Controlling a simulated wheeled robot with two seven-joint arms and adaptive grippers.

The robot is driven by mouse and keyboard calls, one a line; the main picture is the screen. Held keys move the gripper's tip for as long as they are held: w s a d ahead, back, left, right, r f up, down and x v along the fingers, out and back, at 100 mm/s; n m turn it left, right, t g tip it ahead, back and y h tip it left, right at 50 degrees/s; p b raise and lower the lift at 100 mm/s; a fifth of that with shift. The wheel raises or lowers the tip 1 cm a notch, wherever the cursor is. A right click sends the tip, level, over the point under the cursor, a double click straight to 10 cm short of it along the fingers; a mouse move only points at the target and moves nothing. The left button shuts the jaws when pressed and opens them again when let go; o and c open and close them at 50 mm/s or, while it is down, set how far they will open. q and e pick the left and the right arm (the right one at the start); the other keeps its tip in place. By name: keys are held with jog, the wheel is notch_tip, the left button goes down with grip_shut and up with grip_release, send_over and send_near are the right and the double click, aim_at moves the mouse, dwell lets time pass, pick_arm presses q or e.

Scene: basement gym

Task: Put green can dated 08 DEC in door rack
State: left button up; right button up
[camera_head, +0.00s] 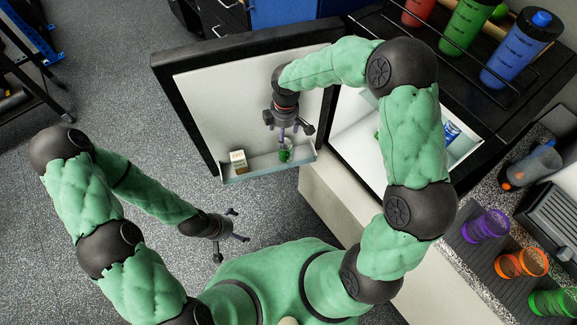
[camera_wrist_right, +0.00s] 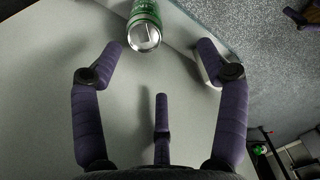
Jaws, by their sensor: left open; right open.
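A green can (camera_head: 286,154) stands in the door rack (camera_head: 268,170) of the open fridge door, at the rack's right part. Its date cannot be read. My right gripper (camera_head: 288,131) is just above the can with its fingers spread. In the right wrist view, the green can (camera_wrist_right: 146,22) shows its silver top at the upper middle, beyond the open fingers of the right gripper (camera_wrist_right: 160,62) and apart from them. My left gripper (camera_head: 228,231) is open and empty over the floor, left of my body.
A small carton (camera_head: 238,160) stands at the rack's left end. The fridge interior (camera_head: 350,125) holds a blue can (camera_head: 452,132), partly behind my right arm. Bottles (camera_head: 465,25) stand on top; cups (camera_head: 520,263) stand on the right counter.

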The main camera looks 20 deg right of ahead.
jog(key=s+a+f+m+y, duration=0.1)
jog(key=s+a+f+m, duration=0.1)
jog(key=s+f+m, duration=0.6)
jog(key=s+a+f+m+y, duration=0.1)
jog(key=s+f+m+y, duration=0.1)
jog(key=s+f+m, duration=0.6)
jog(key=s+f, duration=0.2)
jog(key=s, duration=0.3)
jog(key=shift+s+a+f+t, duration=0.2)
jog(key=shift+s+a+t, duration=0.1)
jog(key=shift+a, duration=0.1)
jog(key=shift+w, duration=0.1)
